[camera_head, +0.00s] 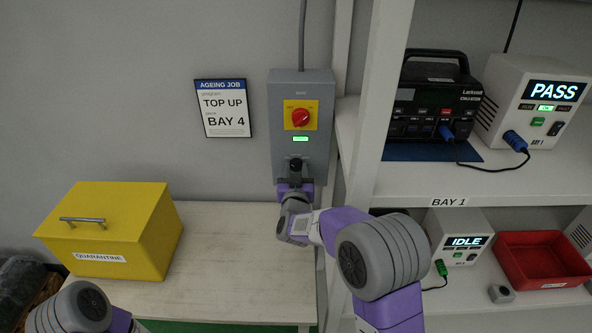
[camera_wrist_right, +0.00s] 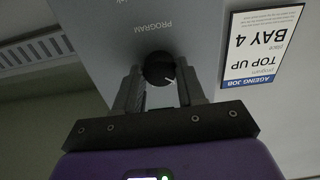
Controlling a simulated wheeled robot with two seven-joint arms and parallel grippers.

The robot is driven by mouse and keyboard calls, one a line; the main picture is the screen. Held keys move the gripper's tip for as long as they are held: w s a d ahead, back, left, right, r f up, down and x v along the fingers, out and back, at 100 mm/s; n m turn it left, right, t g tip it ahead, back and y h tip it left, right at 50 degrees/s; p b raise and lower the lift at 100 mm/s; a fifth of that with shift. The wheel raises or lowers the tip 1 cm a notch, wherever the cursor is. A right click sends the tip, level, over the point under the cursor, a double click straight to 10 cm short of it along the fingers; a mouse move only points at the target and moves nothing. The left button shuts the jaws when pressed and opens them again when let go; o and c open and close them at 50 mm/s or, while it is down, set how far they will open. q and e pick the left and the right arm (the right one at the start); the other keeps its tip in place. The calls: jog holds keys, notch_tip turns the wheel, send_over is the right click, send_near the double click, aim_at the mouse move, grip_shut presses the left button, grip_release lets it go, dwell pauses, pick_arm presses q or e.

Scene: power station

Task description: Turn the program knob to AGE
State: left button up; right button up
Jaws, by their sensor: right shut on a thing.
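The black program knob (camera_head: 295,164) sits low on the grey wall control box (camera_head: 300,90), below a red rotary switch on a yellow plate. In the right wrist view the round knob (camera_wrist_right: 158,68) shows under the upside-down word PROGRAM, with a short white pointer mark on it. My right gripper (camera_head: 295,178) reaches up to it from below. Its two fingers (camera_wrist_right: 158,90) are shut on the knob, one on each side. The position labels around the knob are not readable. Part of my left arm shows at the bottom left; its gripper is out of view.
A job card (camera_head: 222,108) reading TOP UP, BAY 4 hangs left of the box. A yellow quarantine box (camera_head: 130,225) stands on the pale bench (camera_head: 235,265). A white shelf (camera_head: 440,180) with testers and a red bin (camera_head: 540,262) is close on the right.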

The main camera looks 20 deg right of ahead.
jog(key=o, duration=1)
jog(key=shift+o, duration=0.2)
jog(key=v, duration=0.7)
jog(key=shift+s, duration=0.35)
jog(key=shift+a, duration=0.1)
